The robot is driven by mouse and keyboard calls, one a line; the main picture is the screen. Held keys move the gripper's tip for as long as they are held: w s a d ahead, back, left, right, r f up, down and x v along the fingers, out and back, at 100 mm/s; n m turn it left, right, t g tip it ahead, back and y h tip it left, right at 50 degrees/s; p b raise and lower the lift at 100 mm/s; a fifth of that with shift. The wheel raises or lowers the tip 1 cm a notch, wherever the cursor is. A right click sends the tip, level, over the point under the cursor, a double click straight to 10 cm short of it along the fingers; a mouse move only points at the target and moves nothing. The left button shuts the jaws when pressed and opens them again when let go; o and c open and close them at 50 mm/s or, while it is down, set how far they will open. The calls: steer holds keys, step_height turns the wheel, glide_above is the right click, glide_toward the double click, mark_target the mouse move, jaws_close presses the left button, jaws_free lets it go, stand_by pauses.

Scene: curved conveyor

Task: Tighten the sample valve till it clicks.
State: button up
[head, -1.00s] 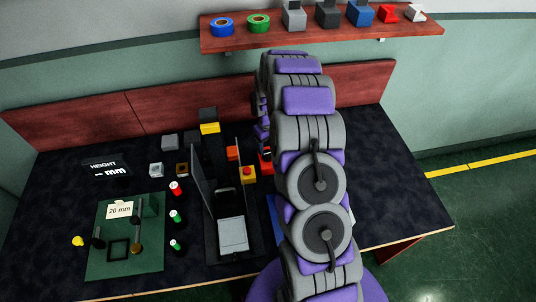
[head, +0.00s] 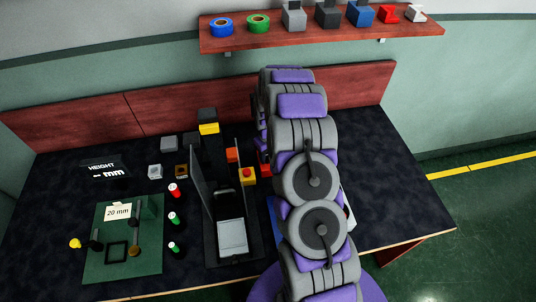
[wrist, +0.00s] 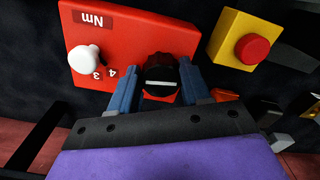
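In the wrist view a red box (wrist: 205,38) carries an "Nm" label, a white knob (wrist: 83,59) beside the numbers 3 and 4, and a black round knob (wrist: 162,68) with a pale bar. The black knob appears to be the sample valve; no label confirms it. My gripper (wrist: 159,66) is open, with one blue finger on each side of the black knob. The right finger is very close to the knob; I cannot tell whether it touches. In the head view my arm hides my gripper and most of the red box.
A yellow box with a red button (wrist: 252,48) sits right of the red box. In the head view a dark upright panel (head: 201,190), a green mat (head: 148,262) and several small blocks and bottles lie left of my arm. A shelf (head: 290,36) hangs behind. The table's right side is clear.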

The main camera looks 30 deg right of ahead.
steer(key=c, duration=0.6)
steer(key=shift+r+m+p, duration=0.15)
steer(key=shift+m+p, duration=0.95)
steer(key=shift+p, duration=0.05)
steer(key=shift+m+p, duration=0.5)
steer(key=shift+m, duration=0.4)
steer(key=o, duration=1.1)
steer(key=shift+c, duration=0.2)
step_height(320, 180, up, 17)
steer(key=p, duration=0.2)
